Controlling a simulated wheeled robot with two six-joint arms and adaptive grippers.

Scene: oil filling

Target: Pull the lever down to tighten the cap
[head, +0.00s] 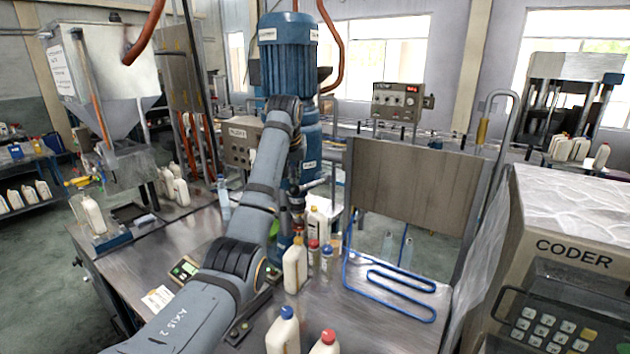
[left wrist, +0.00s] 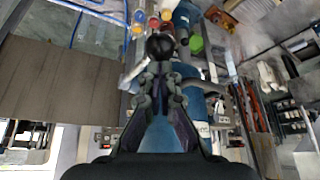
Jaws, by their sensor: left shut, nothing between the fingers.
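My left gripper (head: 297,205) hangs from the arm in front of the blue machine column (head: 308,145). In the left wrist view its fingers (left wrist: 160,76) are together with nothing between them. A round black knob (left wrist: 160,46), seemingly the lever's end, shows just past the fingertips; I cannot tell whether they touch it. The lever's shaft is largely hidden. My right gripper is not in view.
Small bottles with a red cap (head: 314,243) and a blue cap (head: 327,249) stand beside the white bottle. Two more capped bottles (head: 284,337) (head: 326,345) are at the front.

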